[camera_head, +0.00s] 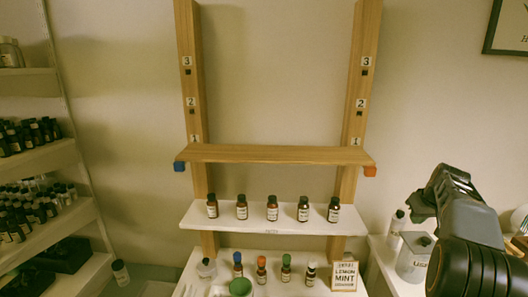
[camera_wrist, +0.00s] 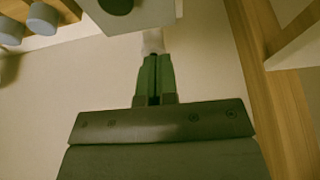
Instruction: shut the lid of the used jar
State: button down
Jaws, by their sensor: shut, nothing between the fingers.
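The used jar (camera_head: 413,260) is a pale, squat container with dark lettering on its front. It stands on the white side table at the lower right in the head view. A grey top with a dark knob shows on it; whether the lid is fully shut I cannot tell. My gripper (camera_wrist: 153,60) is shut and empty in the wrist view, its two dark green fingers together. A pale, blurred thing shows just past the fingertips. My arm is at the right in the head view, above and right of the jar. The jar is not clearly recognisable in the wrist view.
A small bottle (camera_head: 397,222) stands behind the jar. A white shelf (camera_head: 275,222) on the wooden rack holds several brown bottles. Below, a white table holds several colour-capped bottles and a lemon mint sign (camera_head: 345,277). Wooden post (camera_wrist: 272,90) flanks my gripper.

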jog(key=shift+s, duration=0.2)
jog(key=shift+r, duration=0.15)
notch_tip(320, 180, up, 6)
jog(key=p, duration=0.5)
jog(key=shift+p, duration=0.35)
dwell(1.2)
